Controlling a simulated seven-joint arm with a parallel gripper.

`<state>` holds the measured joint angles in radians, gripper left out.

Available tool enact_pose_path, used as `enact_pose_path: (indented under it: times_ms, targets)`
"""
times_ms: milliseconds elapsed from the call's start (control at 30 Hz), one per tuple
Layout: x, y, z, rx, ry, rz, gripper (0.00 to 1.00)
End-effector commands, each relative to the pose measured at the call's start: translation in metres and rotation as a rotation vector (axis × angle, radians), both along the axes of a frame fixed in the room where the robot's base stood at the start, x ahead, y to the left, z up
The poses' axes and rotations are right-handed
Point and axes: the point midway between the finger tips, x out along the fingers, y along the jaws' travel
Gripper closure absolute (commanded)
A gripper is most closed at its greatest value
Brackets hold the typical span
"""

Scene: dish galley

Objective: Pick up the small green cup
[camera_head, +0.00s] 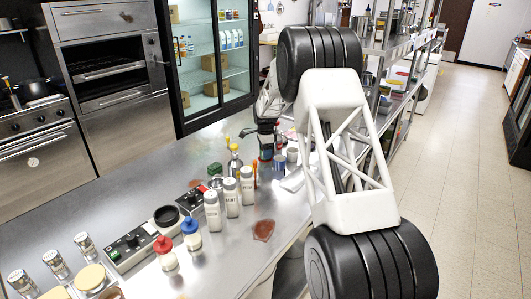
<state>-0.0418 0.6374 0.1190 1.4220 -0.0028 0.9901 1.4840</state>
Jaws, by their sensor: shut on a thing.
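My gripper (265,156) is at the far part of the steel counter, pointing down. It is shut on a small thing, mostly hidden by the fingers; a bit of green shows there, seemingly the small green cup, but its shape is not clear. I cannot tell whether it touches the counter. A blue cup-like thing (280,163) stands just right of the gripper. Another small green thing (215,169) sits to the left, behind the white bottles, too small to identify.
White labelled bottles (230,198) stand in a row in front of the gripper. An orange-topped bottle (235,163) is left of it. Red-topped (166,254) and blue-topped (191,235) bottles stand nearer. A reddish patch (264,230) lies on the counter (235,262), otherwise clear nearby.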

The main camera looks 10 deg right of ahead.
Motion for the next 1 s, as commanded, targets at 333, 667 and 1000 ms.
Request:
enact_pose_path:
  times_ms: [333,667,1000]
  targets:
    - [0.0,0.0,0.01,0.0,-0.001,0.0,0.72]
    - [0.0,0.0,0.03,0.0,-0.001,0.0,0.72]
    - [0.0,0.0,0.055,0.0,-0.001,0.0,0.72]
